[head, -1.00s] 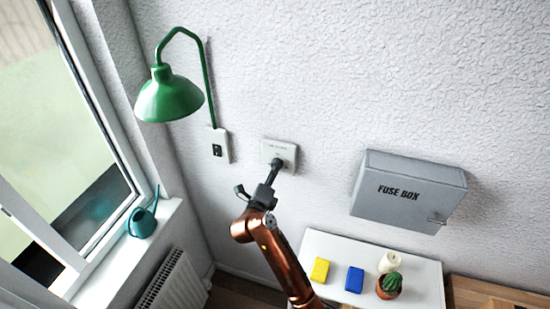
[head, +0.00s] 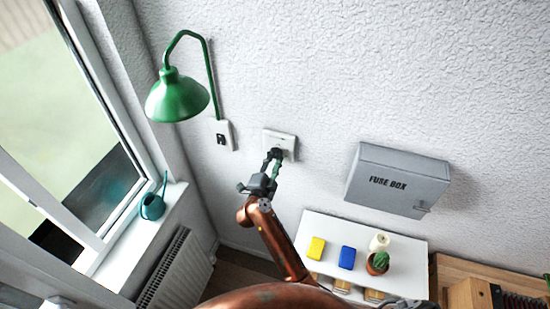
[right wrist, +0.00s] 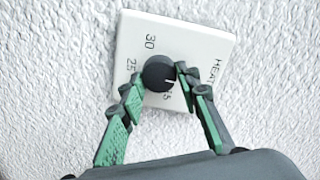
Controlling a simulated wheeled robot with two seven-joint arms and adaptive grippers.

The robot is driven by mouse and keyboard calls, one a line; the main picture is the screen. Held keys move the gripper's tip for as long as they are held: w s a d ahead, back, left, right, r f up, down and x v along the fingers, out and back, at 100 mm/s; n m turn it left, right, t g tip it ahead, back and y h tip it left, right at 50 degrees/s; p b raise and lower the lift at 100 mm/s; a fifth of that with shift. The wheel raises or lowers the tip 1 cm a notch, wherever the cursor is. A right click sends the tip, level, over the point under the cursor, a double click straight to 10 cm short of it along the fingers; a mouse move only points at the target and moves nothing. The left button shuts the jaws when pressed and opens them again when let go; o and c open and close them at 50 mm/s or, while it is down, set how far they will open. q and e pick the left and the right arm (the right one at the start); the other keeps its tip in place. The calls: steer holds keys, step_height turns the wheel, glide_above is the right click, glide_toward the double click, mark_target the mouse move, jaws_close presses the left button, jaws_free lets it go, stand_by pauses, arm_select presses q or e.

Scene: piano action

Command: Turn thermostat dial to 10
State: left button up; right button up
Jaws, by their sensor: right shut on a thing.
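The thermostat is a white square plate (head: 284,138) on the textured wall, right of the green lamp. In the right wrist view the plate (right wrist: 196,40) looks tilted, with numbers 30, 25 and what looks like 15 around a round black dial (right wrist: 156,70). A short white mark shows on the dial's lower right part, near the 15. My right gripper (head: 275,157) reaches up to the plate. In the right wrist view its green-sided fingers (right wrist: 160,77) are shut on the dial, one on each side. Other numbers are hidden or unreadable. My left gripper is not in view.
A green lamp (head: 176,97) hangs left, above a wall switch (head: 222,135). A grey fuse box (head: 398,181) projects from the wall at right. A white shelf (head: 318,226) below carries a yellow block, a blue block, a candle and a cactus. A window and radiator stand left.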

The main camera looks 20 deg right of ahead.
steer(key=shift+n, duration=0.4)
steer(key=o, duration=1.2)
steer(key=shift+c, duration=0.2)
steer(key=shift+r, duration=0.1)
step_height(320, 180, up, 10)
steer(key=shift+w+f, duration=0.1)
